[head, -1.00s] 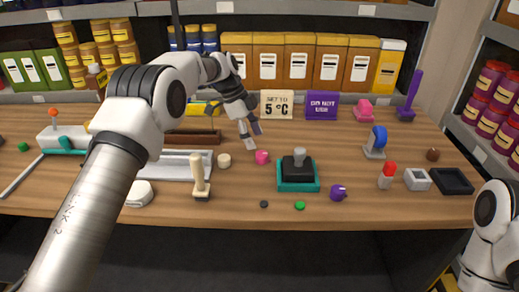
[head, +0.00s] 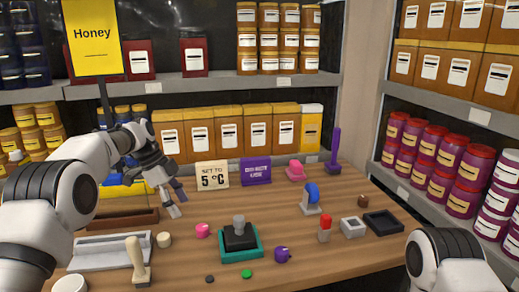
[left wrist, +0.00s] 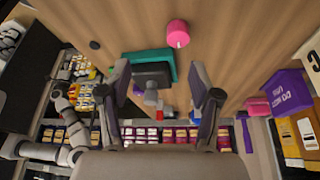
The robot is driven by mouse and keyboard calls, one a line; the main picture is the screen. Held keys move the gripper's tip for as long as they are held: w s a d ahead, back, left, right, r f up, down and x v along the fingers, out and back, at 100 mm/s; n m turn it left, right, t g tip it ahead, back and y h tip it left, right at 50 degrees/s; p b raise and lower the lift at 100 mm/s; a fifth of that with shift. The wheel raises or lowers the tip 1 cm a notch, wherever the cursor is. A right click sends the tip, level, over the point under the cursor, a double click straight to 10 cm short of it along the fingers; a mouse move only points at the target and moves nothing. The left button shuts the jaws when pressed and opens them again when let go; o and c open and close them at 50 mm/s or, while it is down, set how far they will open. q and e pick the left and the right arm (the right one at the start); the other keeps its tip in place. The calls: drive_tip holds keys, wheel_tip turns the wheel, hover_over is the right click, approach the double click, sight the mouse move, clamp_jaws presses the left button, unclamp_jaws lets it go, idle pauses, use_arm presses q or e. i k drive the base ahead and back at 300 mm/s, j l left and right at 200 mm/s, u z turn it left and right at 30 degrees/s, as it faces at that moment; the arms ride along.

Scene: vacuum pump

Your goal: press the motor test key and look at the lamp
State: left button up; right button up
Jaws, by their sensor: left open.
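My left gripper (head: 174,198) is open and empty above the table, left of the pink knob (head: 202,230). In the left wrist view its two fingers (left wrist: 165,100) stand apart, with a teal-based black block and its grey knob (left wrist: 152,96) showing between and beyond them. In the head view this block (head: 239,240) sits upright on the table, apart from the gripper. I see no label marking a motor test key or a lamp. A small green button (head: 247,274) and a dark one (head: 210,279) lie in front of the block. My right gripper is out of view.
A cream-handled upright piece (head: 139,262) stands at front left. A purple piece (head: 282,255), red-topped piece (head: 324,230), blue-topped stand (head: 311,197) and black tray (head: 383,222) are to the right. Signs (head: 212,175) and stocked shelves line the back.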

sight(245, 274)
drive_tip(key=k, duration=0.85)
